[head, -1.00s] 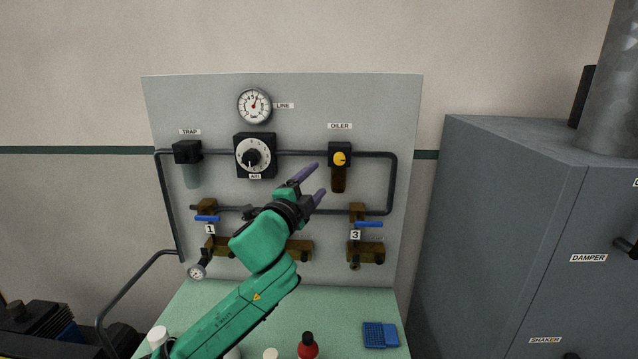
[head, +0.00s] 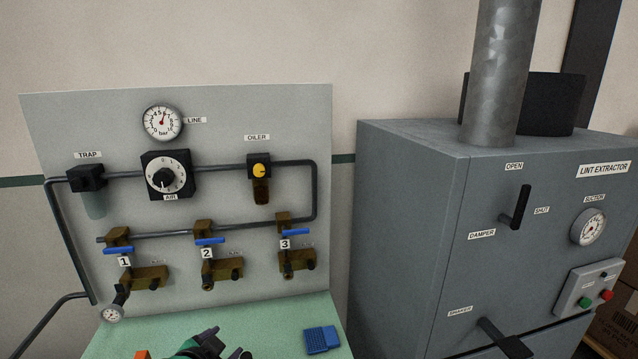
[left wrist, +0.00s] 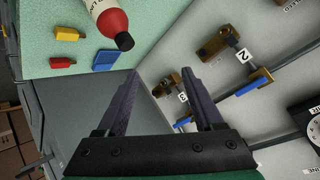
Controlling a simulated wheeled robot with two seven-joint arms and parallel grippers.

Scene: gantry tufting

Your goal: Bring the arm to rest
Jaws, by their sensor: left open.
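My left gripper (head: 224,342) shows at the bottom edge of the head view, low in front of the panel over the green bench (head: 110,340); most of its arm is out of frame. In the left wrist view the left gripper (left wrist: 160,75) has its two dark fingers wide apart, with nothing between them. The grey panel (head: 225,110) with its valves stands beyond it. My right gripper is in neither view.
The valves have blue handles (head: 118,250). A blue block (head: 322,340) lies on the bench. The grey lint extractor (head: 410,220) stands at the right.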

